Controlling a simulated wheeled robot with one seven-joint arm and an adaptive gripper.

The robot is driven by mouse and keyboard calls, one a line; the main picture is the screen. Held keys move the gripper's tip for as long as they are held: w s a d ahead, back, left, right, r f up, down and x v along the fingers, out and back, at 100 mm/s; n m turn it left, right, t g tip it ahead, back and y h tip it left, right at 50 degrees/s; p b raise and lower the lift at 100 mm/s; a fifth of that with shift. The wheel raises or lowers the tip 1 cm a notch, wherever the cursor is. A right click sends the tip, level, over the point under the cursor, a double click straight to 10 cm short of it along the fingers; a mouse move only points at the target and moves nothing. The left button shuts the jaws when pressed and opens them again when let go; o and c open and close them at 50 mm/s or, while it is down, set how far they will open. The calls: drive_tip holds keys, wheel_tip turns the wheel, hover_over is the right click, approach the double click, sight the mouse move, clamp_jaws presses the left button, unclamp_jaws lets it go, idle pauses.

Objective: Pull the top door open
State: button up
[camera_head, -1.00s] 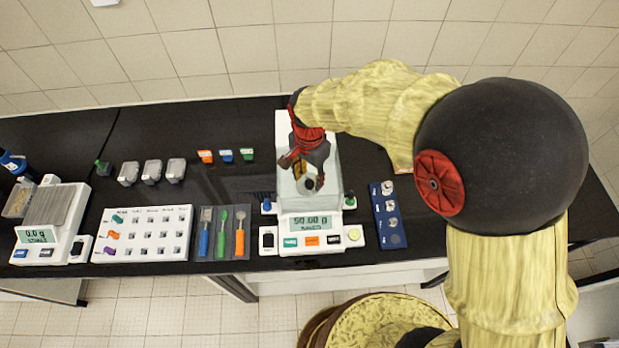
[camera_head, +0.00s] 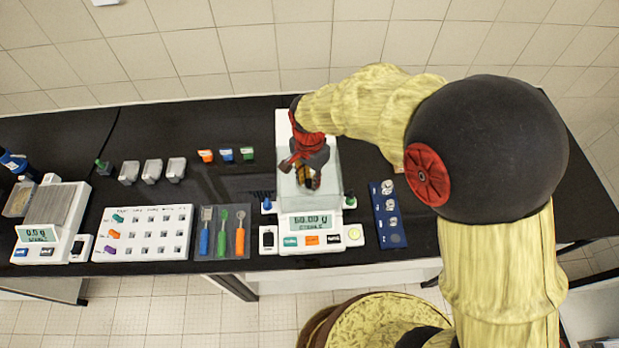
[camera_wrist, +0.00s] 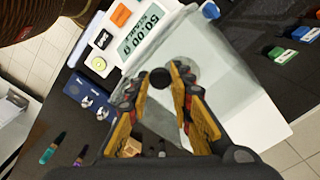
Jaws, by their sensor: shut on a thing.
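The balance (camera_head: 300,221) stands at the middle of the bench, with a clear glass draft shield and a lit display reading about 50.00 g. The shield's top door (camera_wrist: 215,60) is a clear pane with a round black knob (camera_wrist: 160,78). My gripper (camera_wrist: 161,76) reaches down over the pane, with its fingers on both sides of the knob and shut on it. In the head view my gripper (camera_head: 310,185) is above the shield and hides the knob. I cannot tell how far the top door is open.
A blue weight tray (camera_head: 378,228) lies right of the balance. Tools on a dark mat (camera_head: 222,252), a white rack (camera_head: 140,218) and a second balance (camera_head: 62,212) stand to the left. Small coloured blocks (camera_head: 226,155) lie behind. The bench is clear at far right.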

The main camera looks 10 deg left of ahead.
clamp_jaws()
drive_tip(key=w+a, duration=0.1)
drive_tip(key=w, duration=0.3)
drive_tip(key=w+a, duration=0.1)
drive_tip(key=w, duration=0.4)
drive_tip(key=w+a, duration=0.1)
drive_tip(key=w, duration=0.4)
drive_tip(key=shift+w+a, duration=0.15)
drive_tip(key=shift+a, duration=0.15)
drive_tip(key=o, duration=0.8)
unclamp_jaws()
drive_tip(key=shift+c, duration=0.2)
wheel_tip(320, 180, up, 12)
